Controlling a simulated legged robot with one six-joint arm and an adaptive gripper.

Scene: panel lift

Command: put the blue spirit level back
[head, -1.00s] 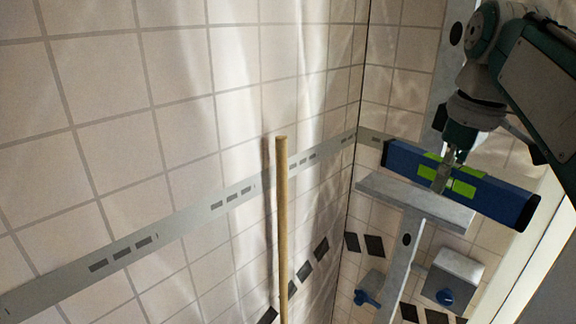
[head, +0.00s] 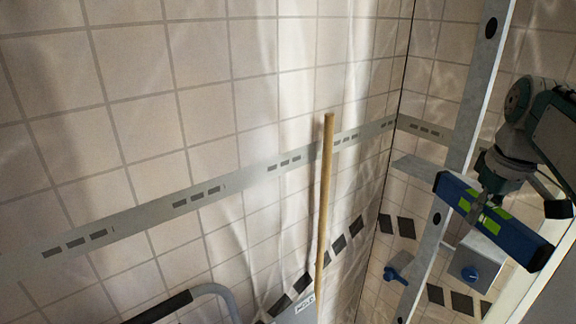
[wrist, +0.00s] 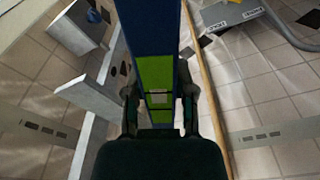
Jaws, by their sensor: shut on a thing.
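The blue spirit level (head: 525,243) with bright green patches is at the right in the head view, slanting down to the right. My gripper (head: 480,208) is shut around its green middle and holds it in the air. In the wrist view the level (wrist: 150,25) runs away from my gripper (wrist: 159,92), with a finger on each side of the green part. A grey ledge (head: 415,167) on a tall metal post (head: 462,120) stands behind the level. The level hides part of the ledge, and I cannot tell whether they touch.
A wooden pole (head: 325,200) stands upright left of the post. Grey fittings with blue knobs, one at the right (head: 480,258), are below the ledge. A black-gripped grey handle (head: 160,307) is at the lower left. Tiled walls (head: 120,120) meet in a corner behind.

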